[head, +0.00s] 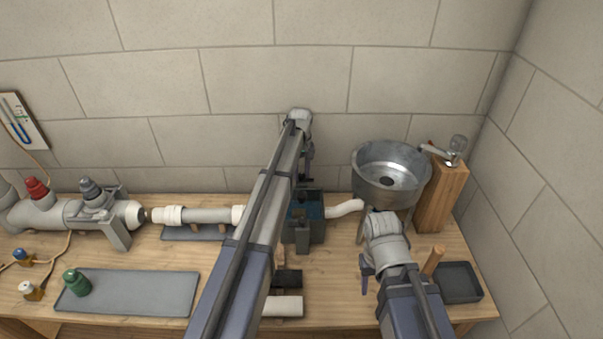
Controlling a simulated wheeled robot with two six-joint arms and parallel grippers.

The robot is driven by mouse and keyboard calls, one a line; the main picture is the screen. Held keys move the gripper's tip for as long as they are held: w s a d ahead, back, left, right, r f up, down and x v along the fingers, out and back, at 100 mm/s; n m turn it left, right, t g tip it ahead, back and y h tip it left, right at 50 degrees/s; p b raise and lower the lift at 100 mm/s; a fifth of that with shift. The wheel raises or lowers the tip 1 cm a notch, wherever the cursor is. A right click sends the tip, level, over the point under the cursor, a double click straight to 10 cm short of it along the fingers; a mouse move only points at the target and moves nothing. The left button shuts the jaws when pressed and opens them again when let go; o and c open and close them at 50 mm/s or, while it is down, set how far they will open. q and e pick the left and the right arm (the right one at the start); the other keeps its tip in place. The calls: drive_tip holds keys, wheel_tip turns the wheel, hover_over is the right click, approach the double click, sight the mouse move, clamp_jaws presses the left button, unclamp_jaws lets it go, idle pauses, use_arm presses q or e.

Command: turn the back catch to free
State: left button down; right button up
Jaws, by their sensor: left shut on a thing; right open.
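A dark box (318,226) with a blue-green inside stands in the middle of the bench, partly behind my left arm. A grey catch (302,238) shows on its front side. My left gripper (308,178) points down at the box's back edge and is shut on what appears to be the back catch. The jaws and that catch are mostly hidden, so I cannot tell how far the catch is turned. My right gripper (368,272) is open at the right, in front of the metal basin; its fingers are partly hidden by its wrist.
A metal basin (405,165) on legs and a wooden block (443,195) with a tap stand at the right. A white pipe (205,214) and valve fittings (75,213) lie at the left. A dark tray (460,281) is at the right.

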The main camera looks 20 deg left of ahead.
sight(301, 175)
use_arm(q)
drive_tip(key=shift+n, duration=0.5)
drive_tip(key=c, duration=0.5)
unclamp_jaws()
drive_tip(key=shift+r, duration=0.15)
wheel_tip(301, 175, up, 8)
drive_tip(key=p, duration=0.8)
drive_tip(key=shift+f, duration=0.2)
drive_tip(key=shift+s, duration=0.15)
